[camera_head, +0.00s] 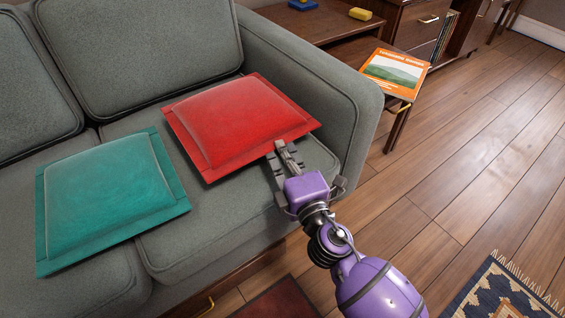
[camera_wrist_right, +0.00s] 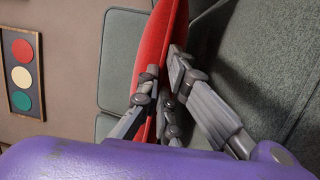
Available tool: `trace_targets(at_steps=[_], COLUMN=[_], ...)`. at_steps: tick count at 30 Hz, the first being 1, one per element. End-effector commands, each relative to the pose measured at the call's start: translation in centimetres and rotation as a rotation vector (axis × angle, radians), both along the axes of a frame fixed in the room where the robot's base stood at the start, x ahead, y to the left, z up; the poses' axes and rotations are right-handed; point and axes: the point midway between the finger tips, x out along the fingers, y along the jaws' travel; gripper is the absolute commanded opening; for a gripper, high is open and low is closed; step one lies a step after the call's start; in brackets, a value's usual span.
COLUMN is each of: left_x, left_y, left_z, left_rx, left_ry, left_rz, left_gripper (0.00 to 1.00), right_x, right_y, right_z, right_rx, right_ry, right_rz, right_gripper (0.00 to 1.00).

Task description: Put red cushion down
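The red cushion (camera_head: 240,120) is over the right seat of the grey sofa (camera_head: 215,222), close to the armrest. Whether it rests on the seat or is just above it, I cannot tell. My right gripper (camera_head: 287,152) is at its near right corner. In the right wrist view, the fingers (camera_wrist_right: 165,75) lie on both sides of the thin edge of the red cushion (camera_wrist_right: 165,35) and pinch it. My left gripper is not in view.
A teal cushion (camera_head: 107,195) lies on the sofa to the left of the red one. The sofa's armrest (camera_head: 315,85) rises just to the right. A side table bears an orange book (camera_head: 395,70). Wooden floor (camera_head: 470,150) is open on the right, with a patterned rug (camera_head: 505,295) near the front.

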Motion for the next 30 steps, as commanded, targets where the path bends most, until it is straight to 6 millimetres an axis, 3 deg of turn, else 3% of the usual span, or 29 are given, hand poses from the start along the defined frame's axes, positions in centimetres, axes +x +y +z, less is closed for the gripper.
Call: trace_targets(at_steps=[6,18,23,30], left_x=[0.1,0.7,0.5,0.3], left_y=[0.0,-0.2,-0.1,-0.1], left_z=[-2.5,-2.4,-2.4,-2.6], left_rx=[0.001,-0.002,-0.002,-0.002], left_ry=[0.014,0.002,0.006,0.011], left_rz=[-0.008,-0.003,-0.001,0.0], left_gripper=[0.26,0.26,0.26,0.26], right_x=[0.2,0.1,0.1,0.1], right_y=[0.0,0.0,-0.1,0.0], right_z=[-3.3,-3.6,-3.6,-3.6], right_rx=[0.0,0.001,-0.001,-0.001], right_ry=[0.002,0.001,0.002,0.002], right_rz=[-0.001,-0.001,-0.001,-0.001], right_gripper=[0.0,0.0,0.23,0.23])
